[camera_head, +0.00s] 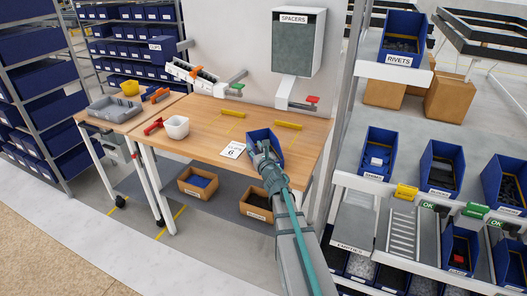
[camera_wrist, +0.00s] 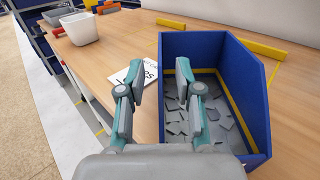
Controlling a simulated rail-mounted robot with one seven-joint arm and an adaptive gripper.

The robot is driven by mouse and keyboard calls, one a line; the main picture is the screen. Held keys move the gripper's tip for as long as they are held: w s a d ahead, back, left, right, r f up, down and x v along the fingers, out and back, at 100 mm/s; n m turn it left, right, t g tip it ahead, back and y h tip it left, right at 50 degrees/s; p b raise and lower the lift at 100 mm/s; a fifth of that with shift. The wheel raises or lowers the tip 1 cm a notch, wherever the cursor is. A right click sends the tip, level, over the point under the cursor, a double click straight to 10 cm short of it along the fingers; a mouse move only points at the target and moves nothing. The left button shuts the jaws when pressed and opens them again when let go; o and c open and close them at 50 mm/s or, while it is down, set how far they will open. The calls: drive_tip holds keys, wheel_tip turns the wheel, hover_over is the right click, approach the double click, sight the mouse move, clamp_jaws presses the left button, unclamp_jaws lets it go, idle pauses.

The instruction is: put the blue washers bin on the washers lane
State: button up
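The blue bin (camera_head: 262,136) stands on the wooden table, near its right end. In the wrist view the bin (camera_wrist: 245,85) is open-topped and holds loose flat grey pieces; no washers label is readable on it. My gripper (camera_head: 264,152) is at the bin's near side. In the wrist view my gripper (camera_wrist: 160,90) has its fingers apart, one outside the bin's left wall and one over the inside; contact is unclear. At right, the rack has an empty flat grey lane (camera_head: 353,225) and a roller lane (camera_head: 402,232); I cannot tell which is for washers.
A white card (camera_head: 233,150) lies left of the bin, and a white tub (camera_head: 176,127) farther left. Yellow strips (camera_head: 232,114) lie on the table. Blue bins (camera_head: 440,168) fill neighbouring rack places. A rack post (camera_head: 345,95) stands between table and rack.

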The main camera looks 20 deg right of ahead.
sight(252, 143)
drive_tip(key=w, duration=0.3)
drive_tip(key=shift+w+d+p, duration=0.1)
drive_tip(key=shift+p, duration=0.25)
clamp_jaws()
drive_tip(key=shift+r, duration=0.1)
